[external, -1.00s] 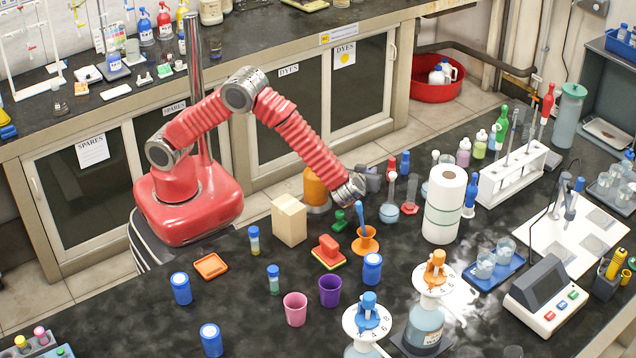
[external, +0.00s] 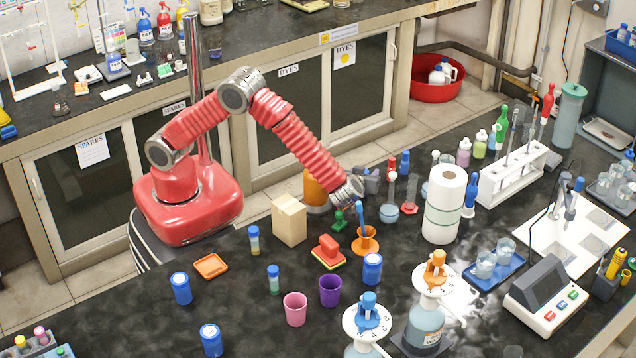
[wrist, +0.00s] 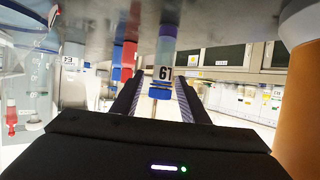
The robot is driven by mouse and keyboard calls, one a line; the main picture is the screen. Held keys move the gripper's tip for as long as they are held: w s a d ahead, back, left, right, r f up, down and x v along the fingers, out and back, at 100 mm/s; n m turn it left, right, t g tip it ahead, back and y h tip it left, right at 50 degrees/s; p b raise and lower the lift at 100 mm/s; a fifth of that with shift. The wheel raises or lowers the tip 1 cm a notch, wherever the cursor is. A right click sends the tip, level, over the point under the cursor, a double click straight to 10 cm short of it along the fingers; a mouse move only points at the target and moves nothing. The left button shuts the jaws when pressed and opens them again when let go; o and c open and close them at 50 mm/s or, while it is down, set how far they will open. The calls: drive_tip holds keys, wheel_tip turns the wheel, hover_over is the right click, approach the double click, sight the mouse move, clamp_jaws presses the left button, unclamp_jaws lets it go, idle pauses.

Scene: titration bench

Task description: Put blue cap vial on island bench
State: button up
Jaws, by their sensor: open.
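In the wrist view, which appears upside down, a vial (wrist: 165,55) with a blue cap (wrist: 160,95) and a number label lies in line with the gap between my fingers. My gripper (wrist: 160,84) is open, with one dark finger on each side of that gap. I cannot tell whether the vial is between the fingertips or just beyond them. In the external view my gripper (external: 372,182) is low at the far side of the island bench (external: 130,320), and this vial cannot be made out there. Two other blue-capped vials (external: 254,240) (external: 273,279) stand on the bench's left part.
An orange cylinder (external: 316,190) stands close to my gripper and fills the right edge of the wrist view (wrist: 302,90). The bench's front left has free room.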

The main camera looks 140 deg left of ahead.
drive_tip(key=v, duration=0.3)
drive_tip(key=shift+a+r, duration=0.1)
drive_tip(key=shift+r, duration=0.05)
wheel_tip(320, 180, up, 7)
drive_tip(key=shift+s+f, duration=0.15)
drive_tip(key=shift+f, duration=0.1)
drive_tip(key=shift+a, duration=0.1)
idle(0.5)
